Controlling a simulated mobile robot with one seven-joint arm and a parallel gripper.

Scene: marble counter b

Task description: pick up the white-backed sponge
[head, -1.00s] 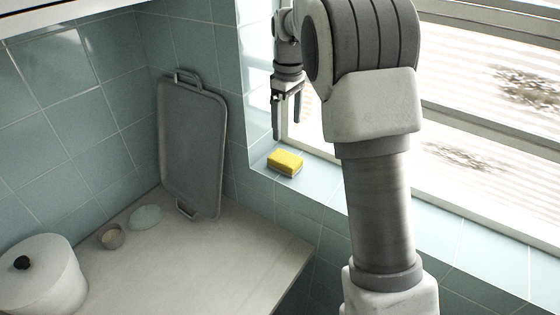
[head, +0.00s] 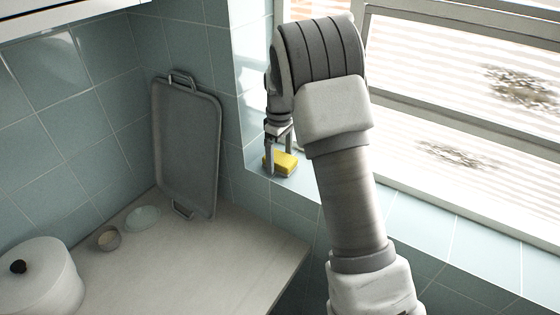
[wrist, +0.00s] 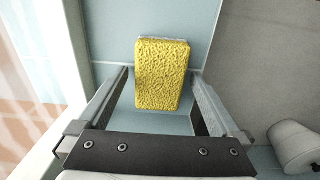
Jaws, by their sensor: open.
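The sponge (head: 284,163) lies on the tiled window ledge with its yellow side up. In the wrist view the yellow face of the sponge (wrist: 161,76) fills the space ahead of and between my fingers, with a thin pale edge at its far end. My gripper (head: 270,168) points down at the sponge in the head view. It is open, with one finger on each side of the sponge in the wrist view (wrist: 160,98) and gaps showing beside it. Whether the fingertips touch the ledge I cannot tell.
The window frame (head: 440,115) runs along the right of the ledge (head: 310,182). A grey tray (head: 186,145) leans on the tiled wall at left. The counter (head: 200,260) below holds a small cup (head: 109,238), a glass dish (head: 142,219) and a white lidded pot (head: 40,280).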

